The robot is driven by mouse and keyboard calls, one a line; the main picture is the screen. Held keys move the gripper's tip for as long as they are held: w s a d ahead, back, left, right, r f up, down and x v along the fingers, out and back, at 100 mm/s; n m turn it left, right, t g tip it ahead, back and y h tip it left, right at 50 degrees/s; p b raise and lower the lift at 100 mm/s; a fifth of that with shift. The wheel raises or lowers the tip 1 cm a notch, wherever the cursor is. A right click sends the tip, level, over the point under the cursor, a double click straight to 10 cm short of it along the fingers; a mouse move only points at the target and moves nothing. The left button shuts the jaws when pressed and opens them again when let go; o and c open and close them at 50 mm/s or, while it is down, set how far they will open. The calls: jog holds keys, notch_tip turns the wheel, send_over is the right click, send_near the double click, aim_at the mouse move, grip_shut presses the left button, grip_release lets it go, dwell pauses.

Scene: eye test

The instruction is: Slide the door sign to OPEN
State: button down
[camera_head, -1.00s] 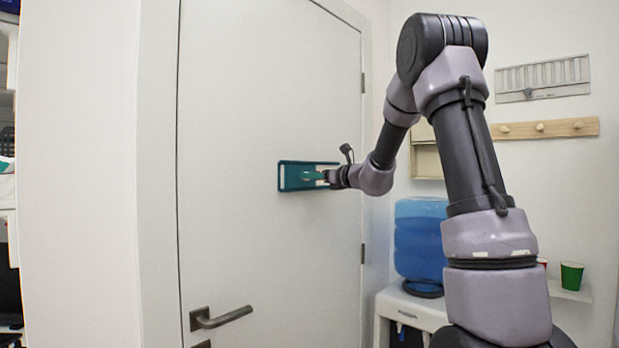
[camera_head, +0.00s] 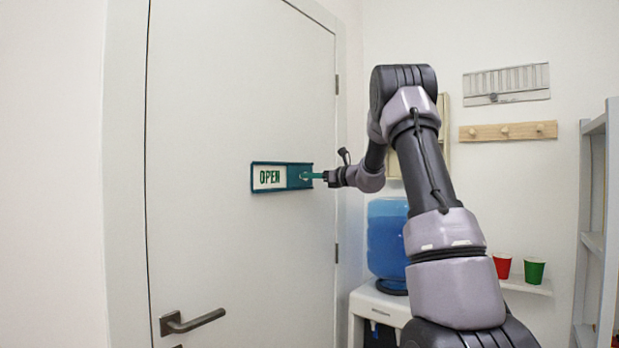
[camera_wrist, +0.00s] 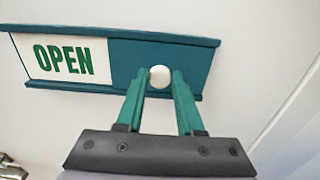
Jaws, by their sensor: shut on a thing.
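The door sign (camera_head: 256,190) is a teal frame on the white door, and it also shows in the wrist view (camera_wrist: 150,90). Its left part shows a white panel with OPEN (camera_wrist: 64,60) in green letters. A teal slider (camera_wrist: 196,57) covers the right part and bears a round white knob (camera_wrist: 159,76). My gripper (camera_wrist: 160,82) is at the slider with its two teal fingers on either side of the knob, shut on it. In the head view my gripper (camera_head: 313,176) reaches the sign from the right.
The door (camera_head: 225,110) has a lever handle (camera_head: 192,321) low on its left. Right of the door stand a blue water cooler (camera_head: 385,240), a red cup (camera_head: 502,266) and a green cup (camera_head: 534,271) on a shelf, a peg rail (camera_head: 508,131) and a grey shelving unit (camera_head: 594,240).

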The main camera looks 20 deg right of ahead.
jog(key=shift+d+r, duration=0.1)
jog(key=shift+d, duration=0.15)
jog(key=c, duration=0.6)
grip_release()
jog(key=shift+w+d, duration=0.1)
jog(key=shift+o, duration=0.2)
jog(key=v, duration=1)
jog(key=shift+s, duration=0.35)
jog(key=shift+d, duration=0.1)
